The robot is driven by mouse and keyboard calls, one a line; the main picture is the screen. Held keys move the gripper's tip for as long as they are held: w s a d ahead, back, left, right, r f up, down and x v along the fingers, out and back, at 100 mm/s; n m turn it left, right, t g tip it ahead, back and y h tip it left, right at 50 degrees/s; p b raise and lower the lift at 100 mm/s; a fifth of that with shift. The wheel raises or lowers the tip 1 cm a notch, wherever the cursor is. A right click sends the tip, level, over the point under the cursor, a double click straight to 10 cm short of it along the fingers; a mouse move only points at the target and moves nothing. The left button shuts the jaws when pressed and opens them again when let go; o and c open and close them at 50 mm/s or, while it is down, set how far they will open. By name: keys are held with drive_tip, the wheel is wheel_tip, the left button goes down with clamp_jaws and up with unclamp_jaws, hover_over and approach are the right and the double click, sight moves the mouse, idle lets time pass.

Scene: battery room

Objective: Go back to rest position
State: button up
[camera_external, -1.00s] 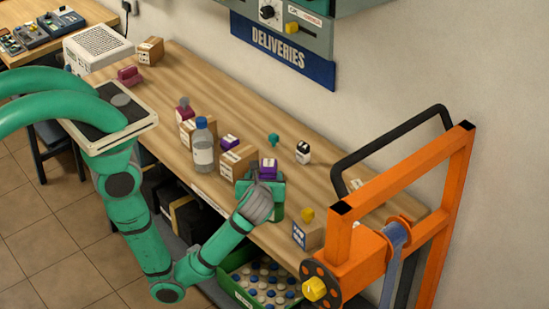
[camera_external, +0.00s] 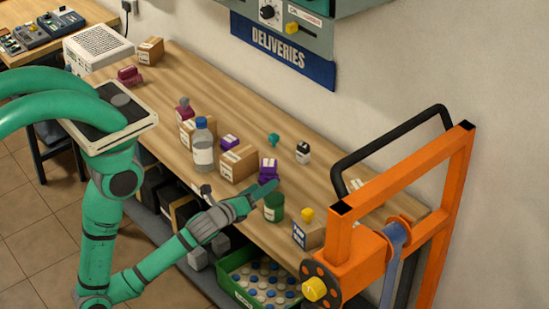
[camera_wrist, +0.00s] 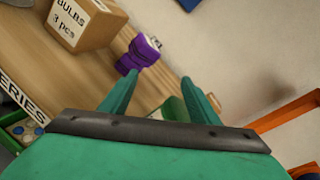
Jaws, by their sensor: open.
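My gripper (camera_external: 262,192) is over the front edge of the wooden bench, its fingers pointing toward the bench top. In the wrist view my gripper (camera_wrist: 160,95) has its two green fingers apart with nothing held between them. A purple object (camera_external: 268,170) stands on the bench just beyond the fingertips; it also shows in the wrist view (camera_wrist: 138,54). A green cylinder (camera_external: 274,208) stands on the bench just right of the gripper and shows partly behind the right finger in the wrist view.
A cardboard box (camera_external: 238,164) and a water bottle (camera_external: 202,148) stand left of the gripper. An orange frame (camera_external: 400,185) rises at the right end of the bench (camera_external: 225,98). A green crate of bottles (camera_external: 232,289) is below the front edge.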

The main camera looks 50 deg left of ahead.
drive_tip(key=s+n+h, duration=0.1)
drive_tip(key=s, duration=0.1)
drive_tip(key=s+n+t+h, duration=0.1)
drive_tip(key=s, duration=0.2)
drive_tip(key=s+a+n+t+h, duration=0.1)
drive_tip(key=s, duration=0.1)
drive_tip(key=shift+s+f+n, duration=0.25)
drive_tip(key=shift+s+n, duration=0.05)
drive_tip(key=shift+s, duration=0.05)
drive_tip(key=s+f+n+g, duration=0.1)
drive_tip(key=s+f+n, duration=0.2)
drive_tip(key=s+n, duration=0.6)
drive_tip(key=s+f+n+g, duration=0.1)
drive_tip(key=s+f+n, duration=0.2)
drive_tip(key=s+n, duration=0.7)
drive_tip(key=n, duration=0.3)
drive_tip(key=shift+s+d+f+n+g, duration=0.2)
drive_tip(key=shift+s+n+g, duration=0.1)
drive_tip(key=shift+g, duration=0.1)
